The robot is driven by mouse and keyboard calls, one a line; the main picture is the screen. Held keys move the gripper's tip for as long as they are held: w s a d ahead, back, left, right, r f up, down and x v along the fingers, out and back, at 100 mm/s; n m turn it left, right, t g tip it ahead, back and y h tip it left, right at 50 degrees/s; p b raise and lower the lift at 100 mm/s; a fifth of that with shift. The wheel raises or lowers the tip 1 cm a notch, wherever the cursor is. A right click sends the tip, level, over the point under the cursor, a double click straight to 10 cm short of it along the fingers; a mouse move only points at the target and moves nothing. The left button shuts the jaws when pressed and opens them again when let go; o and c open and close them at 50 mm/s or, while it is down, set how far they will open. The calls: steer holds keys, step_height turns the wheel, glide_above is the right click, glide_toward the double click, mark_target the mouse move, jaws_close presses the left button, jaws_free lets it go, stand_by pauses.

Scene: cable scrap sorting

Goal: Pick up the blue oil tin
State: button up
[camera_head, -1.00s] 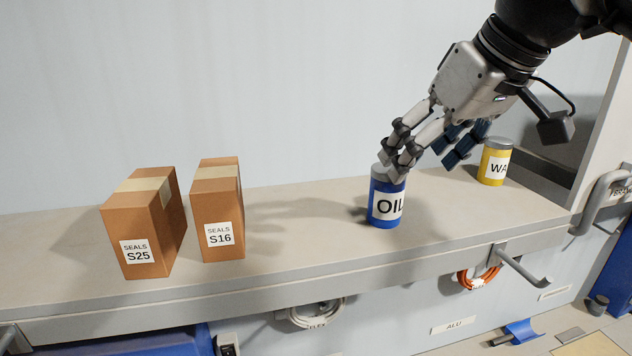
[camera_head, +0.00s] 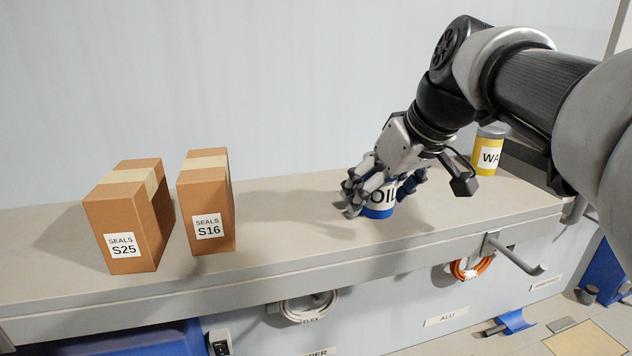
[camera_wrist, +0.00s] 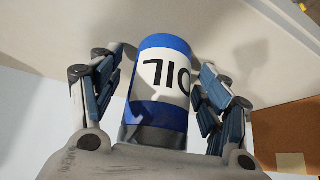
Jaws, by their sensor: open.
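The blue oil tin (camera_head: 378,211) stands upright on the shelf, with a white label reading OIL. My gripper (camera_head: 378,192) is lowered around it and hides much of its upper part in the head view. In the wrist view the tin (camera_wrist: 160,120) lies between the two open fingers of my gripper (camera_wrist: 158,95). I cannot see any finger pressing on the tin.
Two brown seal boxes, S25 (camera_head: 130,220) and S16 (camera_head: 207,205), stand to the left on the shelf (camera_head: 290,245). A yellow tin (camera_head: 487,155) stands behind my arm to the right. The shelf between the boxes and the oil tin is clear.

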steer(key=shift+s, duration=0.1)
steer(key=c, duration=1.2)
steer(key=shift+c, duration=0.6)
steer(key=shift+r, duration=0.15)
